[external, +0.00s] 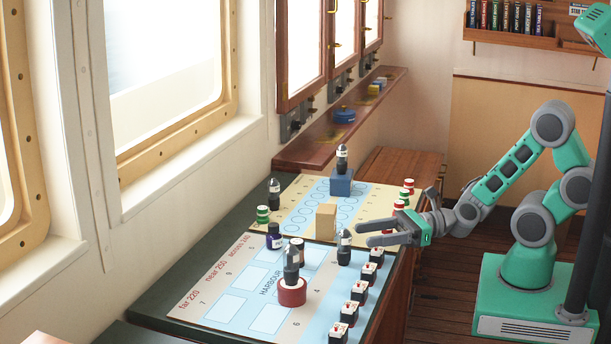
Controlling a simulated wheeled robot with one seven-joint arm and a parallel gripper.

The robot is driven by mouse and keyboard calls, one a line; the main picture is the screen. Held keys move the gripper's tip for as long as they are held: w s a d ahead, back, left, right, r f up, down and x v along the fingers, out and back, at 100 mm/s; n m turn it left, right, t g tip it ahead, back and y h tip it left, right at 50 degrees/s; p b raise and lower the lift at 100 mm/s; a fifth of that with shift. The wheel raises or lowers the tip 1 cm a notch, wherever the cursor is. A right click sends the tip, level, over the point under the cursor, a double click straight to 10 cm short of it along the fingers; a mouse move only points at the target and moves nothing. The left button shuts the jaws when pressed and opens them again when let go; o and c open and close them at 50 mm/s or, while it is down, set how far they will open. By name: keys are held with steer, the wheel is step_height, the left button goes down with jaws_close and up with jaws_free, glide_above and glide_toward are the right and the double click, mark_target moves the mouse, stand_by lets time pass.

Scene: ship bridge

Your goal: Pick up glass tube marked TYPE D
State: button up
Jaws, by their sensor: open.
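Several dark pointed tubes with pale labels stand on the chart table; their print is too small to tell which is TYPE D. One tube (344,248) stands just left of my gripper (363,235). Another tube (341,158) stands on a blue block, one (274,193) stands at the far left edge, and one (292,266) stands on a red round block. My gripper is open and empty, its fingers pointing left, apart from the nearest tube as far as I can tell.
A dark blue bottle (274,237) and a tan block (326,222) stand mid-table. The blue block (341,184) is at the back, the red round block (292,293) in front. Several small black-and-white boxes (360,291) line the right edge. Red and green pieces (403,194) stand behind my gripper.

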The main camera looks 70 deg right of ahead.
mark_target(344, 246)
steer(key=x, duration=0.5)
steer(key=shift+w+f+p, duration=0.1)
steer(key=shift+w+p, duration=0.1)
steer(key=shift+p, duration=0.1)
steer(key=shift+c, duration=0.3)
jaws_close()
